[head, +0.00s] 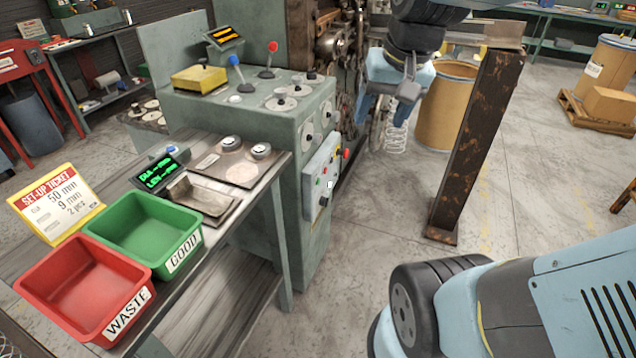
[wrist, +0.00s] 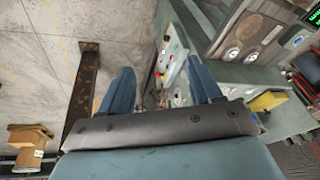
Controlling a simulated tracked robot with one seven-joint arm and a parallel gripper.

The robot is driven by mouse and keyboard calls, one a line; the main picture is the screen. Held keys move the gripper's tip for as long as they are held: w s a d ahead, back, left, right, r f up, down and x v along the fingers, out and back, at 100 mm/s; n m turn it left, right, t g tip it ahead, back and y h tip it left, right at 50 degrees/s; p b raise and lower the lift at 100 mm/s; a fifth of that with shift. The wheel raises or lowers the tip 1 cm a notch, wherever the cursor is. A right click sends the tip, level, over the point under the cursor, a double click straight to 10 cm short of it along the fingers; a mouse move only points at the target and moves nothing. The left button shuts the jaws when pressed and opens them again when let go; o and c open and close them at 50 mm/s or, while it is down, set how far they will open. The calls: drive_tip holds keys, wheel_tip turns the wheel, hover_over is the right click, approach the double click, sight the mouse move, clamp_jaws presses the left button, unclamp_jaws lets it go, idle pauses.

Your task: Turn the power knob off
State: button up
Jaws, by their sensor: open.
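A pale control box (head: 322,172) is fixed to the side of the green-grey machine cabinet. It carries a black knob (head: 325,201) low on its face, small coloured buttons and a red button (head: 346,153) at its far end. I cannot read any labels, so which control is the power knob is unclear. My gripper (head: 382,117) is open and empty, pointing down, beyond and to the right of the box and apart from it. In the wrist view the box (wrist: 173,58) shows between my open fingers (wrist: 160,82), farther off; its knob is too small to make out surely.
A rusty post (head: 480,145) stands right of my gripper, with a cardboard drum (head: 447,105) behind. Blue and red levers (head: 236,72) rise from the cabinet top. A bench holds a green bin (head: 145,232) and a red bin (head: 85,290). Floor before the cabinet is clear.

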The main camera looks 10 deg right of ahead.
drive_tip(key=w+d+f+m+g+y, duration=0.2)
drive_tip(key=w+d+f+m+y, duration=0.3)
drive_tip(key=w+f, duration=0.55)
drive_tip(key=w+f+m+g+y, duration=0.3)
drive_tip(key=w+f+m, duration=0.3)
drive_tip(key=w+f, duration=0.45)
drive_tip(key=w+d+f+m+t+y, duration=0.1)
drive_tip(key=d+f+m+t+y, duration=0.2)
drive_tip(key=f, duration=0.6)
drive_tip(key=w+d+f+m+t+y, duration=0.1)
drive_tip(key=w+d+f+m+y, duration=0.1)
drive_tip(key=f+m, duration=0.55)
drive_tip(key=m+t+y, duration=0.2)
drive_tip(key=m+t, duration=0.5)
approach(324, 201)
drive_tip(key=w+a+f, duration=0.1)
drive_tip(key=w+a, duration=0.4)
drive_tip(key=a, duration=0.1)
drive_tip(key=shift+f, duration=0.2)
drive_tip(key=shift+a, duration=0.1)
drive_tip(key=shift+c, duration=0.3)
drive_tip(key=c, duration=1)
